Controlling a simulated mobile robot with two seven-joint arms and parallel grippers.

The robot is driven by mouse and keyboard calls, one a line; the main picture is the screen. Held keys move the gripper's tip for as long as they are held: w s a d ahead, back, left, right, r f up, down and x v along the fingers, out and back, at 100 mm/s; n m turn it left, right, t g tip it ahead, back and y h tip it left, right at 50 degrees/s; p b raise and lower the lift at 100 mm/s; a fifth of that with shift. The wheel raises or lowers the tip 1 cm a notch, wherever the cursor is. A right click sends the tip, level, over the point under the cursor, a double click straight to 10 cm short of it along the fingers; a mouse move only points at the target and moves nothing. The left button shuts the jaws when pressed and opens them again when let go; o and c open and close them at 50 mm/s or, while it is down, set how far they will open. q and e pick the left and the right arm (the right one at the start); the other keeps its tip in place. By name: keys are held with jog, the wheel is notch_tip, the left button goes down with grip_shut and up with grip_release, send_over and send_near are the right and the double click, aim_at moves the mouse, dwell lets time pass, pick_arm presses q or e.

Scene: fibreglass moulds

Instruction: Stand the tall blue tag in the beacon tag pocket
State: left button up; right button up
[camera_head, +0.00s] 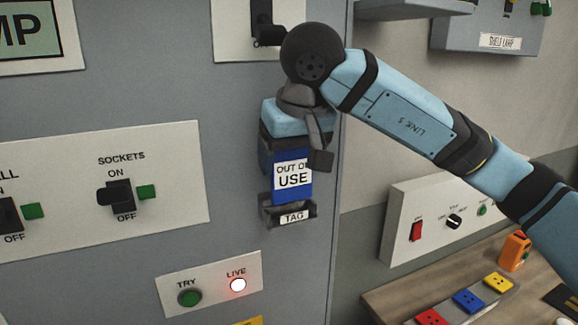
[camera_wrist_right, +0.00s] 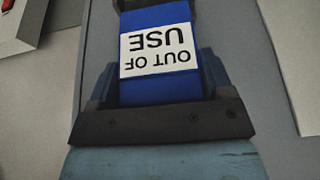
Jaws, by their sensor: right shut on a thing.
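The tall blue tag (camera_head: 291,190) has a white "OUT OF USE" label and hangs upright against the grey cabinet face. My right gripper (camera_head: 292,158) is shut on its upper part. A dark tag pocket (camera_head: 268,213) marked "TAG" is on the cabinet directly below. The tag's lower end is at the pocket's mouth; I cannot tell how far inside it is. In the right wrist view the tag (camera_wrist_right: 160,88) lies between the fingers (camera_wrist_right: 158,92), its far end meeting the dark pocket at the top edge. My left gripper is not in view.
Left on the cabinet is a sockets panel (camera_head: 180,190) with switches. Below is a panel with a TRY button (camera_head: 190,298) and a lit LIVE lamp (camera_head: 238,285). The cabinet's edge is just right of the pocket. A bench (camera_head: 385,298) with coloured blocks stands lower right.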

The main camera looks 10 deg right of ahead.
aim_at(291, 172)
jog(key=shift+w, duration=0.3)
jog(key=shift+f, duration=0.25)
notch_tip(291, 172, down, 3)
jog(key=shift+r+p, duration=0.1)
jog(key=shift+p, duration=0.65)
jog(key=shift+f, duration=0.2)
jog(key=shift+f+b, duration=0.15)
jog(key=shift+b, duration=0.2)
jog(key=o, duration=1)
jog(key=shift+c, duration=0.2)
